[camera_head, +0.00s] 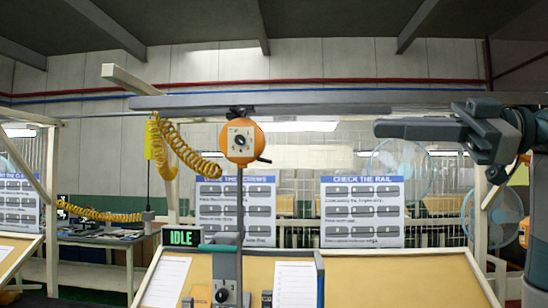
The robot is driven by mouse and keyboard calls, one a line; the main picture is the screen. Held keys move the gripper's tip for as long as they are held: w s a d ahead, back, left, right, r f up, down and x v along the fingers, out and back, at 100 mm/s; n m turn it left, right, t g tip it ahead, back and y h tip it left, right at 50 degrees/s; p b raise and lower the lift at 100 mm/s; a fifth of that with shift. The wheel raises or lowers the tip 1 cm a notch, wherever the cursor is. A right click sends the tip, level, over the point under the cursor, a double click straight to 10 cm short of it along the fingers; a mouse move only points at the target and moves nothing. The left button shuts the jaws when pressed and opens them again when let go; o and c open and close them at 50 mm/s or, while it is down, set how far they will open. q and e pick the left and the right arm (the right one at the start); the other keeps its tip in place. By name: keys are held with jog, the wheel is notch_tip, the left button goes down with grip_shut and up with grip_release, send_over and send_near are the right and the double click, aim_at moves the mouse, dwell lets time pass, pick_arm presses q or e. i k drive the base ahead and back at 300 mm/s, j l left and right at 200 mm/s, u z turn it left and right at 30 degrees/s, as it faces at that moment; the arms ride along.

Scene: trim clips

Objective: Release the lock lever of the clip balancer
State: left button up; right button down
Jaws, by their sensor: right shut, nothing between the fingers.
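The clip balancer (239,141) is an orange round housing with a pale face plate and a dark knob. It hangs from the grey overhead rail (290,99). A small dark lever (262,159) sticks out at its lower right; I take this for the lock lever, and its exact setting is too small to tell. My right gripper (380,128) comes in from the right, shut and empty, pointing left. It is well to the right of the balancer, apart from it. My left gripper is not in view.
A coiled yellow hose (186,150) hangs left of the balancer. An IDLE sign (181,237) stands below. A tan slanted board (400,277) and instruction boards (362,211) lie behind and below. The space between gripper and balancer looks free.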

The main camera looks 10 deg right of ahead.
aim_at(259, 159)
jog(key=i, duration=1.05)
